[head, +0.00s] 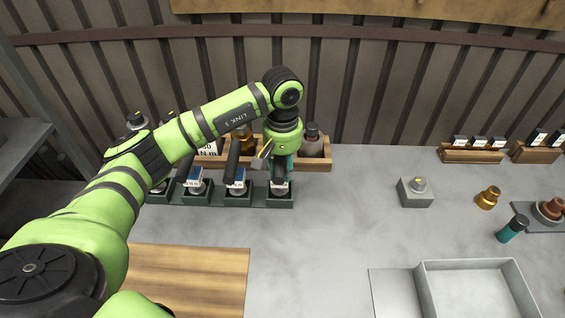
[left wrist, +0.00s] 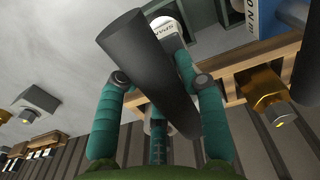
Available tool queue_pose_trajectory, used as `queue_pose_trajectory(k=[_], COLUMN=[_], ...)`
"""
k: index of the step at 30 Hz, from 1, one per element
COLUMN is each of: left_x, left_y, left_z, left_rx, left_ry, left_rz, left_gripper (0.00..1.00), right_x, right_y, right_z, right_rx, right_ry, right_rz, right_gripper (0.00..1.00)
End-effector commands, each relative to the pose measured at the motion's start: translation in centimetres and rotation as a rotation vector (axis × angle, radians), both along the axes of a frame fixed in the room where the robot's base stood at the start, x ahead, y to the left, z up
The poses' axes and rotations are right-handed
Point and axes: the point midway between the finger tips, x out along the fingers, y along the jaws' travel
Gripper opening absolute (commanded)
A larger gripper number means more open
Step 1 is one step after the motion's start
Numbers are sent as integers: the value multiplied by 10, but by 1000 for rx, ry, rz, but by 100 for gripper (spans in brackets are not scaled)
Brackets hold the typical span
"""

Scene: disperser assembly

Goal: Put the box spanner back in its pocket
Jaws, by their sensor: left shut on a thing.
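My left gripper (head: 281,176) is shut on the box spanner, above the right end of the dark green pocket rack (head: 222,202). In the left wrist view the teal fingers (left wrist: 160,92) close around the spanner's dark round shaft (left wrist: 150,68), which slants between them. A pale lettered label (left wrist: 166,30) shows just beyond the shaft. In the head view the fingers hide most of the spanner; a pale lower part (head: 280,189) shows at the rightmost pocket. I cannot tell whether it is seated or just above. My right gripper is not in view.
Labelled tools (head: 236,182) stand in the pockets to the left, close by. A wooden rack (head: 318,160) with bottles stands behind. At right are a grey block (head: 416,193), a brass part (head: 488,198), a teal-bodied item (head: 512,228) and a pale tray (head: 425,290). The table's middle is clear.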

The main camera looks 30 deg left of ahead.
Motion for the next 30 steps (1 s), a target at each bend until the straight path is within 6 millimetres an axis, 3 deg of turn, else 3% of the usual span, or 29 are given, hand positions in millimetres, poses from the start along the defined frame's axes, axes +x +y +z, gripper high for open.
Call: queue_pose_trajectory(k=[8, 9, 10, 24, 30], left_x=[1, 0, 0, 1, 2], left_y=[0, 0, 0, 0, 0], left_z=[-3, -3, -3, 4, 40], left_rx=[-1, -1, 0, -1, -1], left_ry=[-4, 0, 0, -3, -8], left_rz=[0, 0, 0, 0, -1], left_gripper=[0, 49, 61, 62, 62], right_x=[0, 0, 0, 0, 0], right_y=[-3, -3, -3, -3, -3], right_z=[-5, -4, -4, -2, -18], right_rx=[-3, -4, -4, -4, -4], right_ry=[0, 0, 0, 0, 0], right_rz=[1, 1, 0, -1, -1], right_gripper=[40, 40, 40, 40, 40])
